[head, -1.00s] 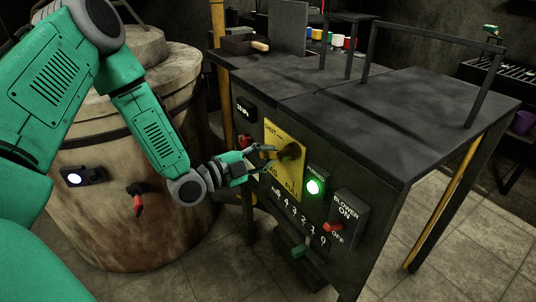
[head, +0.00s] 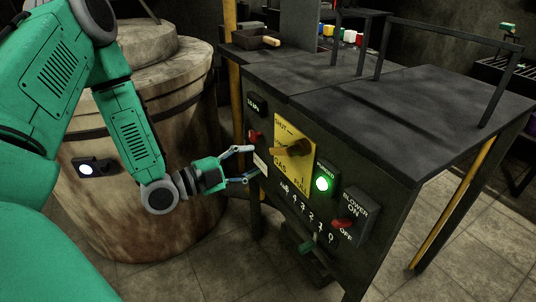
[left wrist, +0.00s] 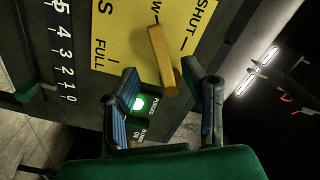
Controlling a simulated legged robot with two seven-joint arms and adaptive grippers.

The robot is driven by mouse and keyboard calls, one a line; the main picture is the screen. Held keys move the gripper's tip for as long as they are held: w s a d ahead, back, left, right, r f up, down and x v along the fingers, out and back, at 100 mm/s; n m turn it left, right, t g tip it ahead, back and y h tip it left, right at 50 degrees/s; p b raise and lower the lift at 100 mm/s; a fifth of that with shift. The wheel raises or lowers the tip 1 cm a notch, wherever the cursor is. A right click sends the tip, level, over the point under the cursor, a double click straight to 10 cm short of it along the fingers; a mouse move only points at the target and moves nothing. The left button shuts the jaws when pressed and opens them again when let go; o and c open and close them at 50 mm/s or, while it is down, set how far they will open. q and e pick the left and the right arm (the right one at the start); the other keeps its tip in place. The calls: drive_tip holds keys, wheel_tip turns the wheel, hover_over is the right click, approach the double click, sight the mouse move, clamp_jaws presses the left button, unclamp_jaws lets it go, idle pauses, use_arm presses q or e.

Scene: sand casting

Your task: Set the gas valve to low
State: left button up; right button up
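The gas valve is a yellow-brown handle (head: 292,147) on a yellow plate (head: 296,172) on the furnace control panel. In the head view the handle lies roughly level, its end toward the plate's left side; SHUT is above it and FULL below right. The left wrist view also shows the handle (left wrist: 163,60), with SHUT and a partly visible word ending in W beside it. I cannot tell exactly which mark it meets. My left gripper (head: 255,163) is open and empty, left of the handle with a gap between them. My right gripper is not in view.
A lit green button (head: 322,184) and a blower switch (head: 346,223) sit right of the plate. A numbered scale with a green slider knob (head: 307,246) is below. A large round clay-coloured vessel (head: 190,115) stands left, behind my arm.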

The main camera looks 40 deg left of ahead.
use_arm(q)
drive_tip(key=shift+v, duration=2.15)
drive_tip(key=s+d+f+n+g+y+p, duration=0.35)
drive_tip(key=d+f+n+g+p, duration=0.35)
drive_tip(key=f, duration=0.3)
drive_tip(key=s+d+f+n+g+y+p, duration=0.1)
drive_tip(key=s+n+g, duration=0.3)
drive_tip(key=s, duration=0.4)
drive_tip(key=s+d+f+n+g+y+p, duration=0.1)
drive_tip(key=s+d+f+n+g+y, duration=0.1)
drive_tip(key=s, duration=0.7)
drive_tip(key=d+f+n+g, duration=0.1)
drive_tip(key=n+g, duration=0.1)
drive_tip(key=g, duration=0.1)
drive_tip(key=shift+f+n, duration=0.3)
drive_tip(key=shift+n, duration=0.1)
